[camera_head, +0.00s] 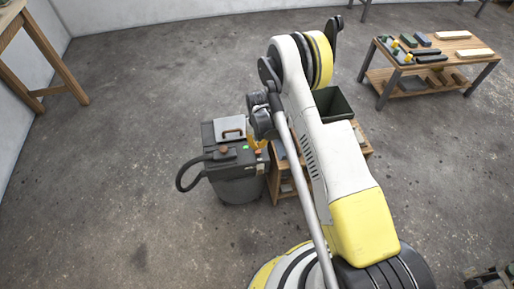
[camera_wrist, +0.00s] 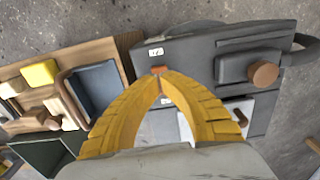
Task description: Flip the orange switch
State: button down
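The orange switch (camera_wrist: 158,70) is a small orange block on the grey top of a machine, just beyond my fingertips in the wrist view. The machine (camera_wrist: 190,48) is a dark grey shop-vacuum-like unit; it also shows in the head view (camera_head: 238,190). My gripper (camera_wrist: 161,79) has its yellow fingers drawn together, with the tips meeting right at the switch. Nothing is seen held between them, and I cannot tell whether they touch the switch. In the head view my gripper (camera_head: 256,142) is partly hidden by my arm, over the machine's right side.
A black hose (camera_head: 184,176) loops from the machine's left side. A small wooden stand (camera_head: 277,180) with a dark bin (camera_head: 333,103) is close on the right. A workbench (camera_head: 455,48) stands back right.

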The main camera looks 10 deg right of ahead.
aim_at(258, 151)
jog(key=shift+f, duration=1.8)
dwell(0.8)
jog(key=shift+r+p, duration=1.35)
jog(key=shift+r, duration=2.2)
